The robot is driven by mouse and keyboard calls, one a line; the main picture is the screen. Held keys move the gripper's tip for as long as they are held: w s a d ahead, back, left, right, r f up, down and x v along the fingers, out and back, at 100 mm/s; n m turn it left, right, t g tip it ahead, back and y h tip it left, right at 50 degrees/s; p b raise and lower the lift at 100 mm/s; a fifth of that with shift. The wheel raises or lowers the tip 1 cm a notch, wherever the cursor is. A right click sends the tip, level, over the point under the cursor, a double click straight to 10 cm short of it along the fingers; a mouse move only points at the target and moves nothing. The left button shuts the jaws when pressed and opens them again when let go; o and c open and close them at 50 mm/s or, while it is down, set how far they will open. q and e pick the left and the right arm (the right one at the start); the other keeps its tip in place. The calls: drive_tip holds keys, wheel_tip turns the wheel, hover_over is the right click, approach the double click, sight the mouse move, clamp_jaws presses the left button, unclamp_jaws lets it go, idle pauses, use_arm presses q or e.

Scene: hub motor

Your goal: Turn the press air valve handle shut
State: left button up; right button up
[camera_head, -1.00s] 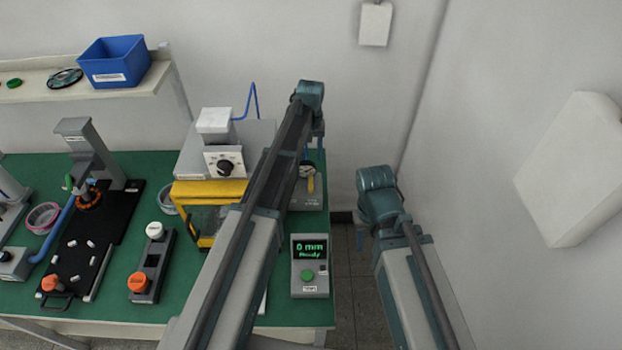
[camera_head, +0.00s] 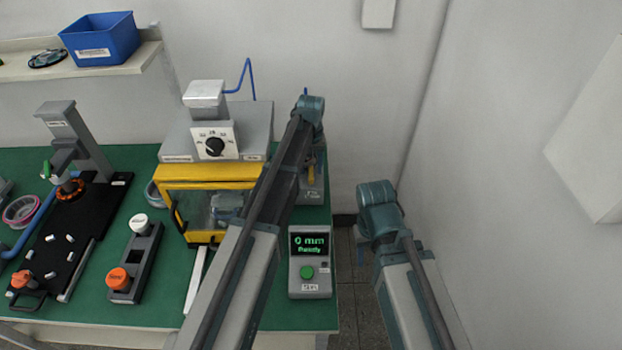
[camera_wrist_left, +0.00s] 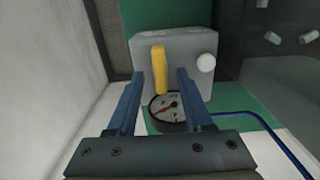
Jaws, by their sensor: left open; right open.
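The yellow press air valve handle (camera_head: 311,173) is on a grey block at the right back of the bench, partly hidden by my left arm. In the left wrist view the handle (camera_wrist_left: 159,68) lies lengthwise between the fingers of my left gripper (camera_wrist_left: 160,74), with a gap on both sides. The left gripper is open. A round gauge (camera_wrist_left: 168,107) with a red needle sits near the handle's lower end. My right gripper (camera_head: 378,215) is off the bench's right edge, open and empty; its fingertips are hard to make out.
The press (camera_head: 215,135) with its dial and yellow guard stands left of the valve block. A control box (camera_head: 309,262) with a green button stands in front. A white knob (camera_wrist_left: 206,62) and a blue hose (camera_wrist_left: 262,122) are near the handle. A wall is at the right.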

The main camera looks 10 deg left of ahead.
use_arm(q)
drive_tip(key=shift+f+b, duration=0.4)
drive_tip(key=shift+f, duration=0.4)
clamp_jaws()
